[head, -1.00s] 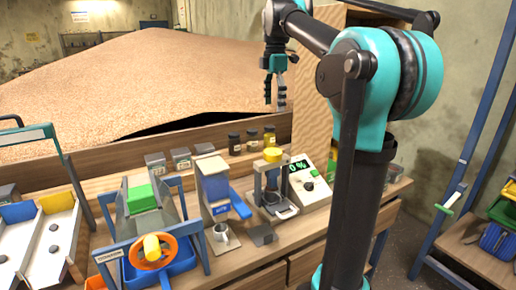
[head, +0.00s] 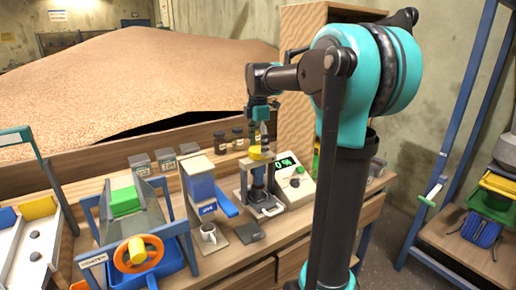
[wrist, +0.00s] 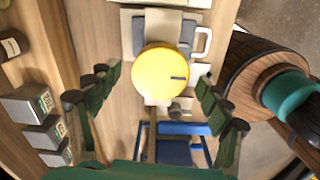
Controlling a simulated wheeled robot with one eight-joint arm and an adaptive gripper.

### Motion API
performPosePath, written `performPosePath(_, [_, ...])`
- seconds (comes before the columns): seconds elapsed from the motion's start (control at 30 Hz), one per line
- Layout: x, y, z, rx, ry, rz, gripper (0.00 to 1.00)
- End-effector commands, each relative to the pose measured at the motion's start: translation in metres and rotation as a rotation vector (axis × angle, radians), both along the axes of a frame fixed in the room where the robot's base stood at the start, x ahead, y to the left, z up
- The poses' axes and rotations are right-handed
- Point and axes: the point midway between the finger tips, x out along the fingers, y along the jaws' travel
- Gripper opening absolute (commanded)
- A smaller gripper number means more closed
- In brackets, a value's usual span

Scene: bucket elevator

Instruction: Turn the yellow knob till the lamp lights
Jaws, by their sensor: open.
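The yellow knob (head: 259,153) sits on top of a small press-like stand (head: 243,197) on the bench. In the wrist view the knob (wrist: 165,76) is a round yellow disc with a short dark mark near its right edge. My gripper (head: 260,138) is just above the knob in the head view. In the wrist view my gripper (wrist: 160,95) is open, with its dark green fingers spread left and right of the knob and apart from it. A display box (head: 295,182) with a green "0 %" readout stands right of the stand. I cannot make out a lit lamp.
A blue dispenser (head: 203,190) and a metal cup (head: 209,233) stand left of the stand. Several dark jars (head: 220,143) line the back. An orange wheel (head: 138,254) with a yellow handle is at front left. A dark pad (head: 249,232) lies in front.

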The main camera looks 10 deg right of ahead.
Motion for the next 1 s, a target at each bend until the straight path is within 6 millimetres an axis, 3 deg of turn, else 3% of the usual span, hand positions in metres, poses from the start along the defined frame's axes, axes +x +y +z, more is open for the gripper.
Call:
performPosePath(0.4, [-0.0002, 0.0, -0.0091, 0.0, 0.0, 0.0, 0.79])
performPosePath(0.8, [-0.0002, 0.0, -0.0088, 0.0, 0.0, 0.0, 0.3])
performPosePath(1.0, [-0.0002, 0.0, -0.0088, 0.0, 0.0, -0.01, 0.29])
